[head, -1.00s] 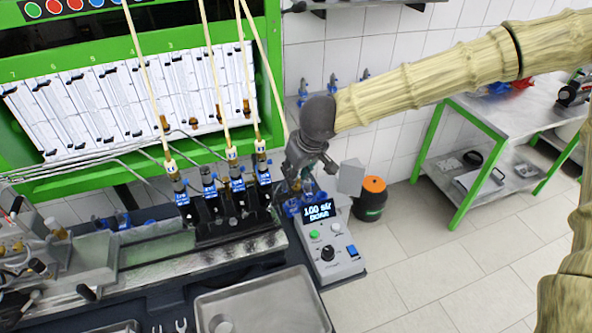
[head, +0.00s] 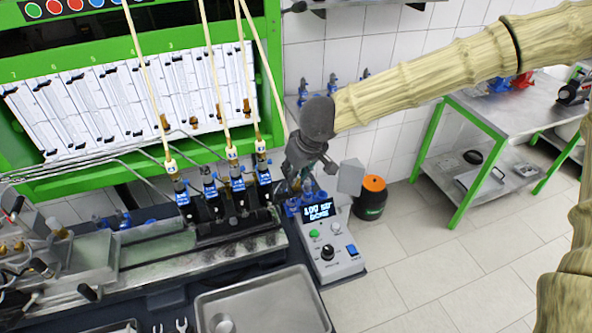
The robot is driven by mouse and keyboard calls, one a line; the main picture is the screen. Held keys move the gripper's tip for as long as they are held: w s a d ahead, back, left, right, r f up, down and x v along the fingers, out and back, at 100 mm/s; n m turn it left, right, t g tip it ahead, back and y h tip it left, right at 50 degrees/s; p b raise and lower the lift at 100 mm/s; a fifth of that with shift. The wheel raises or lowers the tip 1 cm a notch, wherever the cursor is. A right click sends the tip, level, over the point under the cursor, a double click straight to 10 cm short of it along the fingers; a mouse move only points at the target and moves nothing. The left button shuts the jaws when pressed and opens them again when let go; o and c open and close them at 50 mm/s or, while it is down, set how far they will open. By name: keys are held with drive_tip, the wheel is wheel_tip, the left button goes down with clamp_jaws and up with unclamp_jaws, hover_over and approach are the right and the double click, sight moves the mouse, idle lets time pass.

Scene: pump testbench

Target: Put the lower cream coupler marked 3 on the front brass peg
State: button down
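One coupler (head: 171,165) is at the left, one (head: 232,153) in the middle and one (head: 260,147) at the right. They sit above blue-tagged black injector holders (head: 238,198). My gripper (head: 303,178) points down just right of the right coupler, apart from it, above the blue fittings behind the control box. Its fingers are small and dark against the background, so I cannot tell whether they are open or hold anything. I cannot make out the front brass peg for certain.
A control box (head: 333,250) with a lit display stands right of the holders. An empty metal tray (head: 262,305) lies in front. A black and orange bin (head: 371,197) stands on the floor. A green-framed steel table (head: 470,118) is at the right, with clear floor before it.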

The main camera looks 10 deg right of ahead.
drive_tip(key=shift+f, duration=0.15)
drive_tip(key=shift+f, duration=0.3)
drive_tip(key=shift+f, duration=0.5)
idle(1.7)
drive_tip(key=c, duration=1.6)
unclamp_jaws()
drive_tip(key=shift+o, duration=0.2)
drive_tip(key=v, duration=1.1)
drive_tip(key=shift+d, duration=0.1)
